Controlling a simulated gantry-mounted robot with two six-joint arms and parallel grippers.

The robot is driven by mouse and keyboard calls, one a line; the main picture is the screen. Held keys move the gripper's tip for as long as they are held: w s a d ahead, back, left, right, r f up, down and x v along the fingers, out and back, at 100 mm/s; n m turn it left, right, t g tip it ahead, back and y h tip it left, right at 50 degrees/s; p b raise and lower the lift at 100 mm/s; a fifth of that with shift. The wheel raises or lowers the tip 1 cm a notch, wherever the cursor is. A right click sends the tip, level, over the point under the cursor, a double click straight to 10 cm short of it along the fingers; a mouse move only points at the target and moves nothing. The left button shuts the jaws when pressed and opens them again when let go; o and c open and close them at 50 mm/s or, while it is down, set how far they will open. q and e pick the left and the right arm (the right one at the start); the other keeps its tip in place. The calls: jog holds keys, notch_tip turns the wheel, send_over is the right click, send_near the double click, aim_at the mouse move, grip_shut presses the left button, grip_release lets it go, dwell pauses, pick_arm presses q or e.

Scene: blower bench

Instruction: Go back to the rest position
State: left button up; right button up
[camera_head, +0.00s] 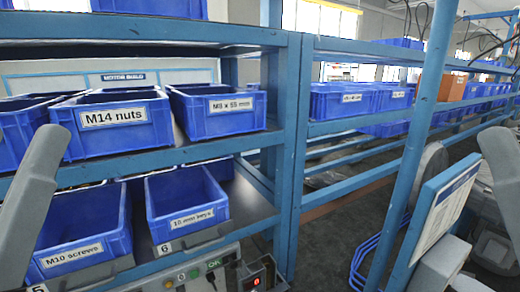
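Grey links of my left arm stand at the left edge of the head view, in front of the shelf rack (292,150). Grey links of my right arm show at the right edge, beside a blue-framed white panel (446,207). Neither gripper's fingers can be made out in this view. Whether either one holds something is hidden.
The rack's upper shelf holds blue bins labelled M14 nuts (112,122) and M8 x 55 (218,107). The lower shelf holds an M10 screws bin (82,235) and another blue bin (186,200). A control box (256,275) sits below. More bins (343,100) stand behind.

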notch_tip(320, 180, up, 33)
jog(key=p, duration=3)
notch_tip(320, 180, down, 44)
jog(key=b, duration=4.4)
jog(key=shift+f+b, duration=0.25)
jog(key=shift+b, duration=0.05)
